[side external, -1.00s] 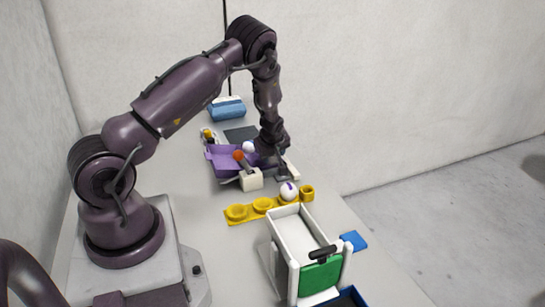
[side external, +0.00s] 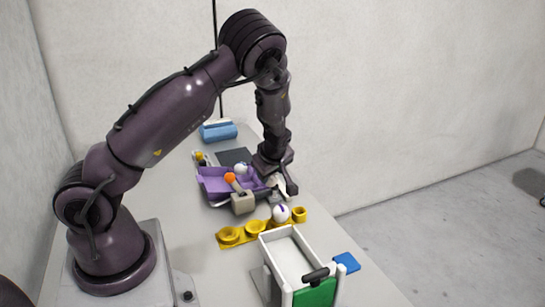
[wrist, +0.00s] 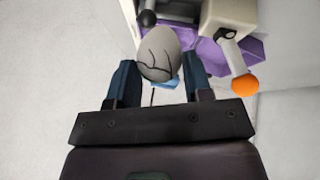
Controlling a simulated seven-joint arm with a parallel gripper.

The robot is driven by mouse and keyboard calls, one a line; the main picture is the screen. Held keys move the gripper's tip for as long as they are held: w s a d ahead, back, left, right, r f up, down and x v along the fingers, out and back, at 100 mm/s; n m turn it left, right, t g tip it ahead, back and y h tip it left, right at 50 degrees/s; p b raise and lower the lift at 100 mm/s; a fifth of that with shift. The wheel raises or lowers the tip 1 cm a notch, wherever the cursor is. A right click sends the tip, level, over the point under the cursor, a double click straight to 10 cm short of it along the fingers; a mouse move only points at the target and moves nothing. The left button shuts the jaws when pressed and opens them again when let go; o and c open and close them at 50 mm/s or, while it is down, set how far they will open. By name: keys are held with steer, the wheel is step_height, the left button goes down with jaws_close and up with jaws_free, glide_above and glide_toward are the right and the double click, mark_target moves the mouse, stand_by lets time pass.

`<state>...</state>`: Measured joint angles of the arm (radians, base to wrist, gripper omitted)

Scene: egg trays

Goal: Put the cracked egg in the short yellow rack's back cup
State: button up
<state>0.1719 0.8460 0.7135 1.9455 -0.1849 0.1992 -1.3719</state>
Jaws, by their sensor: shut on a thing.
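The cracked egg (wrist: 158,52) is pale grey with dark crack lines. In the wrist view it sits between the two fingers of my gripper (wrist: 158,68), which is shut on it. In the side view my gripper (side external: 279,184) is low at the right end of the purple carton (side external: 215,185), and the egg there is largely hidden. The yellow rack (side external: 242,232) lies nearer the camera, with a row of cups. A white egg with a purple mark (side external: 281,213) sits on it towards the right; the two round cups at the left look empty.
A lever with an orange knob (side external: 230,178) stands on a pale block (side external: 243,202) beside the carton. Another white egg (side external: 241,168) is at the carton. A white-walled box (side external: 268,262) with a green panel stands in front of the rack. A blue pad (side external: 347,262) lies right.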

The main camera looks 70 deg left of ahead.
steer(key=s+d+n+g, duration=0.4)
steer(key=s+n, duration=0.3)
steer(key=shift+s+d+n, duration=0.2)
steer(key=shift+s+n, duration=0.1)
steer(key=shift+s, duration=0.05)
steer(key=s+n+g+h, duration=0.1)
steer(key=n, duration=0.1)
steer(key=s+d+n+g+h, duration=0.1)
steer(key=s+n, duration=0.1)
steer(key=s+d+n+g+h, duration=0.1)
steer(key=s+n, duration=0.1)
steer(key=n, duration=0.1)
steer(key=shift+s+r, duration=0.15)
steer(key=shift+r, duration=0.1)
steer(key=shift+n+h, duration=0.5)
steer(key=shift+n, duration=0.4)
steer(key=shift+s+d+f, duration=0.15)
steer(key=shift+d+f, duration=0.05)
steer(key=shift+f, duration=1.4)
steer(key=shift+s+d+f, duration=0.1)
steer(key=shift+d+f, duration=0.05)
steer(key=shift+f, duration=1.4)
steer(key=shift+f, duration=0.55)
steer(key=o, duration=0.7)
